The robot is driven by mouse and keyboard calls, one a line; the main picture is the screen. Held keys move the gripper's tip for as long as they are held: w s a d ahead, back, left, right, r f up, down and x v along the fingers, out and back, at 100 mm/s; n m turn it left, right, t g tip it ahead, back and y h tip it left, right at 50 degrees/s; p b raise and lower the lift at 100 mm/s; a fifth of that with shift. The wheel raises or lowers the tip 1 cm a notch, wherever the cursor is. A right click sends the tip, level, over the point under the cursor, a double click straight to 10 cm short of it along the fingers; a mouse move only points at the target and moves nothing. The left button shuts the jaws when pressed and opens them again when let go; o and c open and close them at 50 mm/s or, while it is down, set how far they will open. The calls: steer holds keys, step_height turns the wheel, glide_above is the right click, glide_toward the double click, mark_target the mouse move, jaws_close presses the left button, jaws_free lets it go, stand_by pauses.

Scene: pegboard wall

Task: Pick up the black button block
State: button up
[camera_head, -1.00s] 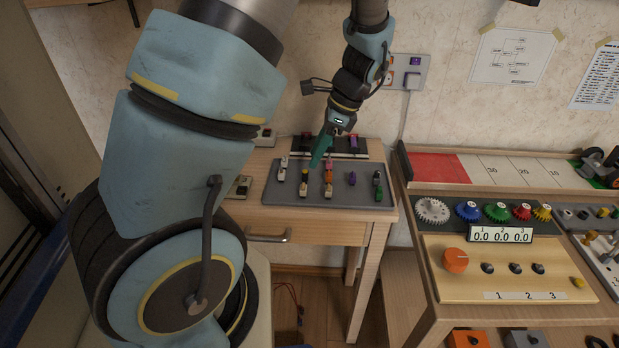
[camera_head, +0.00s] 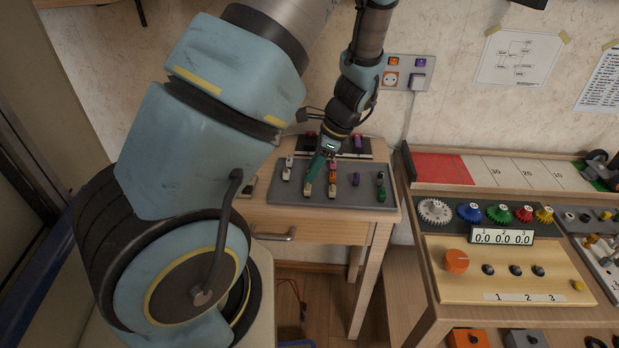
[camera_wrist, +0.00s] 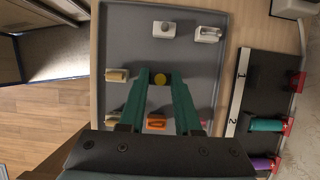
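A grey tray (camera_head: 340,198) holds small blocks in several colours. A small dark block (camera_head: 381,177) sits at its right side, behind a green one; I cannot tell clearly whether it has a button. No black block shows in the wrist view, where my gripper's body hides part of the tray. My gripper (camera_head: 310,178) points down over the left-middle of the tray.
White blocks (camera_wrist: 164,29), a cream block (camera_wrist: 117,75) and an orange block (camera_wrist: 155,123) stand close around the fingers. A dark numbered rack (camera_wrist: 262,100) lies beyond the tray. A bench with gears and a control panel (camera_head: 500,270) is at the right.

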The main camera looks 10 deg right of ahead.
jaws_close()
